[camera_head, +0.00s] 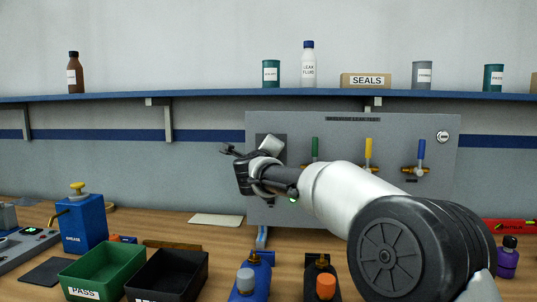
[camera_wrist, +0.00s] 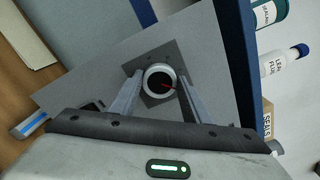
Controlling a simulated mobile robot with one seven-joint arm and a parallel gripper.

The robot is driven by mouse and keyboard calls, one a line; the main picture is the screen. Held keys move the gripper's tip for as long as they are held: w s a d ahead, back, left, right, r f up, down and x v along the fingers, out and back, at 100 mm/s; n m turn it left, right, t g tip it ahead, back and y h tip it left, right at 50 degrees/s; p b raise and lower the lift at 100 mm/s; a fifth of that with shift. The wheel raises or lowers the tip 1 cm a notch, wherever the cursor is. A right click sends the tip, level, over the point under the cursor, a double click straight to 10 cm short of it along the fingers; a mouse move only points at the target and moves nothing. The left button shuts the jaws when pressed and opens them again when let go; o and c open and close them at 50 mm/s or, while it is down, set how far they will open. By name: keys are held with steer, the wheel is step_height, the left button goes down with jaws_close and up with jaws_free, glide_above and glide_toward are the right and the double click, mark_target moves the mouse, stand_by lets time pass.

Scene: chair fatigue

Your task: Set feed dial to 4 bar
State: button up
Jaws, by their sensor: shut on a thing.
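The feed dial (camera_wrist: 158,78) is a round knob with a pale rim, a dark face and a red pointer line, on a dark square plate (camera_wrist: 156,62) in the wrist view. My gripper (camera_wrist: 161,82) is shut on the dial, one finger on either side of it. The pointer lies toward the right in that view; its scale is too small to read. In the head view my gripper (camera_head: 250,152) is at the upper left of the grey panel (camera_head: 435,185), in front of the dark plate. It hides the dial there.
Green, yellow (camera_head: 368,148) and blue (camera_head: 421,150) valve handles stand on the panel to the right. My arm crosses in front of its lower part. A shelf (camera_head: 215,97) with bottles runs above. Bins (camera_head: 95,268) and a blue grease can (camera_head: 83,222) stand on the bench at left.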

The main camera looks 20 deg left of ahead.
stand_by(0.3)
steer(key=o, duration=1)
steer(key=shift+o, duration=0.2)
steer(key=shift+s, duration=0.1)
steer(key=v, duration=1.7)
steer(key=shift+s, duration=0.15)
